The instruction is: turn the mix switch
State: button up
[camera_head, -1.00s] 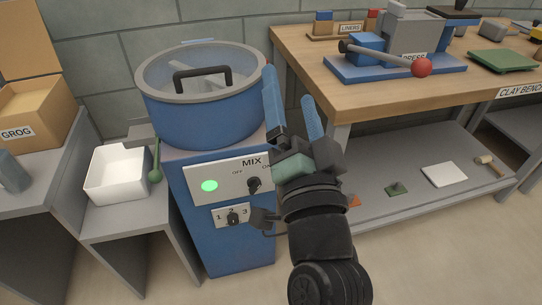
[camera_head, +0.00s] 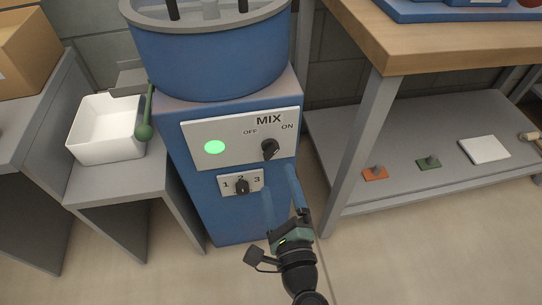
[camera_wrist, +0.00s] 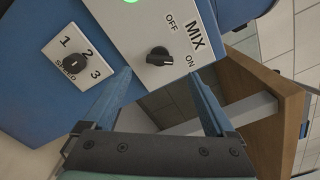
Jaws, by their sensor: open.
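The mix switch (camera_head: 270,149) is a black knob at the right of the white MIX panel (camera_head: 227,149) on the blue mixer. OFF is printed at its upper left and ON at its upper right. I cannot tell surely which mark it points to. A bright green lamp (camera_head: 215,147) shows on the panel. My gripper (camera_head: 279,181) is open and empty, its blue fingers pointing up below the switch. In the wrist view, the switch (camera_wrist: 158,56) lies just beyond and between the fingertips (camera_wrist: 160,76), with no contact visible.
The 1-2-3 speed knob (camera_head: 241,186) sits below the panel, left of my fingers. The workbench (camera_head: 385,55) and its lower shelf (camera_head: 400,190) stand to the right. A white bin (camera_head: 105,135) and green-ended lever (camera_head: 146,130) are on the left.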

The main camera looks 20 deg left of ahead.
aim_at(270, 155)
jog(key=x, duration=0.7)
jog(key=shift+w+a, duration=0.2)
jog(key=shift+w, duration=0.1)
jog(key=c, duration=1.4)
